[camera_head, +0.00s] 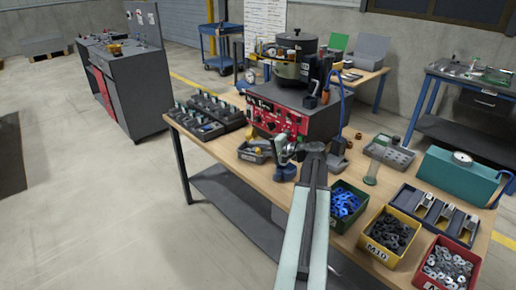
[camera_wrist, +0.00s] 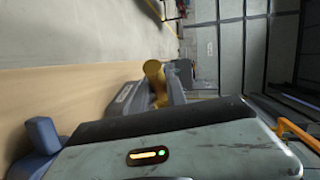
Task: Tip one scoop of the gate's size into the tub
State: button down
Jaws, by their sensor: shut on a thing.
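My gripper (camera_head: 287,150) is over the front part of the workbench, at the end of my arm. A small blue piece (camera_head: 285,172) shows just below the jaws; in the wrist view a blue piece (camera_wrist: 40,137) is at lower left, beside the grey gripper body. I cannot tell whether this is what the jaws hold. The gate is not clear to see.
A bowl feeder (camera_head: 296,65) with a red control panel (camera_head: 277,120) stands behind. Green (camera_head: 357,191), yellow (camera_head: 372,256) and red (camera_head: 434,258) bins of parts stand at right, near a scoop rack (camera_head: 402,196). A clear cylinder (camera_head: 374,168) stands behind the green bin.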

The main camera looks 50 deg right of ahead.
notch_tip(320, 180, up, 6)
jog(key=w+a+n+g+h+p, duration=0.2)
jog(key=g+h+p, duration=0.3)
jog(key=p, duration=1.6)
jog(key=w+n+g, duration=0.1)
jog(key=g, duration=0.4)
jog(key=shift+g+h, duration=0.4)
